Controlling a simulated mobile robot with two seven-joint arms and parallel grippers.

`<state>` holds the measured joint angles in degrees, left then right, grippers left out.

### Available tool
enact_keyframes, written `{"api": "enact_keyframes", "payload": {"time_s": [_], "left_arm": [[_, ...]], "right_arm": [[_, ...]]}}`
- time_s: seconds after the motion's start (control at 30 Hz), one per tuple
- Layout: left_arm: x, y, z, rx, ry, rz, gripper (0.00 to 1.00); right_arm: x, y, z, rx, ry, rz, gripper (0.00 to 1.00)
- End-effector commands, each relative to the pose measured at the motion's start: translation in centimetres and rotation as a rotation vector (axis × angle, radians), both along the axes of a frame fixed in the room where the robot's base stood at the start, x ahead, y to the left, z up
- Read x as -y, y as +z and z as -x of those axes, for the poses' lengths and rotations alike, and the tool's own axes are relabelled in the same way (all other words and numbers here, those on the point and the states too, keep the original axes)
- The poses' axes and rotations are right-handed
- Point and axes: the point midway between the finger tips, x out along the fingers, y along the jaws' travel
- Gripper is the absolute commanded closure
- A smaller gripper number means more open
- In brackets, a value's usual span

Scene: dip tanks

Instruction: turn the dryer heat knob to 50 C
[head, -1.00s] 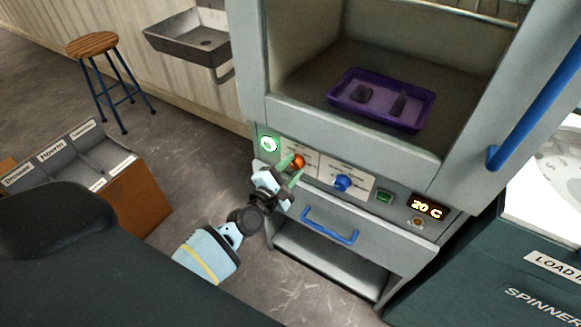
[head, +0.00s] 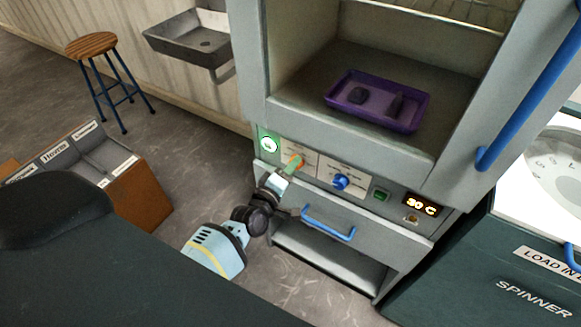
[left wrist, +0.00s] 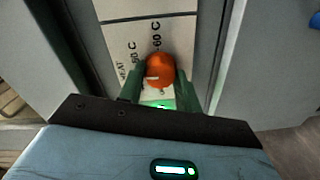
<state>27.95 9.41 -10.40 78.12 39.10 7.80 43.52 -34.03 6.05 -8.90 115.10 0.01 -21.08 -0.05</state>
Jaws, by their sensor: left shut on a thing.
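The orange heat knob (left wrist: 161,68) is on the dryer's front panel, between my left gripper's green fingers (left wrist: 155,88) in the left wrist view. The gripper is shut on it. In the head view my left gripper (head: 289,170) covers much of the knob (head: 298,160). A white plate (left wrist: 120,55) behind the knob carries HEAT and degree marks, among them 60 C; parts are hidden. The dryer's display (head: 421,205) appears to read 30 C. My right gripper is not in view.
A blue knob (head: 341,181), a green button (head: 380,195) and a lit green round indicator (head: 269,144) share the panel. A blue drawer handle (head: 328,223) is below. A purple tray (head: 345,105) sits in the open dryer chamber. The spinner (head: 500,265) stands at right.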

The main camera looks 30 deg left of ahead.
Motion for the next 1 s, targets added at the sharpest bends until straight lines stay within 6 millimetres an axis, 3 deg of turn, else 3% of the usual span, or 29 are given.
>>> {"api": "enact_keyframes", "payload": {"time_s": [0.5,1.0], "left_arm": [[0.02,0.03,-0.01,0.03,0.001,-0.377,0.89],[0.0,-0.07,0.02,0.037,0.001,-0.471,0.89]], "right_arm": [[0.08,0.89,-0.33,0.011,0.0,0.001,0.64],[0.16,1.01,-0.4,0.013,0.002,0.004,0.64]]}}
